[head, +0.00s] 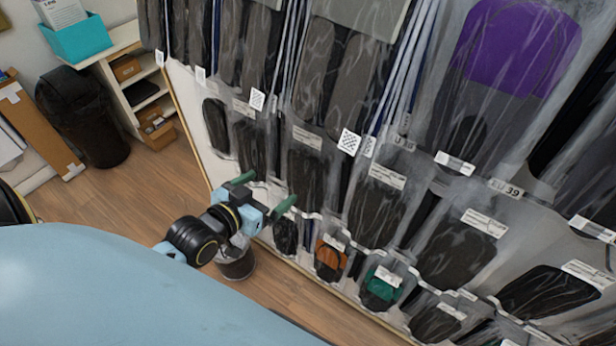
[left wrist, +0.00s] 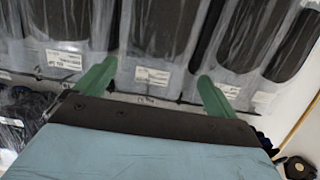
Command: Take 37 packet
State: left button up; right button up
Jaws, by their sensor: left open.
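Clear plastic packets with dark insoles hang in rows on a white wall board. In the head view my left gripper (head: 264,192) is open, its two green fingers pointing at the lower left packets. A dark insole packet (head: 306,172) hangs just to the right of the fingers. In the left wrist view the open fingers (left wrist: 158,82) are spread in front of a packet with a white label (left wrist: 152,76). Size 37 cannot be read; a label reading 39 (head: 506,188) is at the right. My right gripper is not in view.
Packets with an orange insole (head: 330,258) and a green insole (head: 381,288) hang in the bottom row. A purple insole packet (head: 520,45) is at upper right. A black bin (head: 85,115) and a white shelf (head: 135,80) stand at left.

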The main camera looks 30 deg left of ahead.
pick_arm(q)
send_near(302, 167)
jog(key=w, duration=0.3)
jog(key=shift+f+x, duration=0.25)
jog(key=shift+x, duration=1.15)
jog(key=shift+f+x, duration=0.3)
jog(key=shift+x, duration=1.1)
jog(key=shift+s+d, duration=0.15)
jog(key=shift+s, duration=0.05)
jog(key=c, duration=1.3)
jog(key=shift+c, duration=0.4)
jog(key=shift+r, duration=0.15)
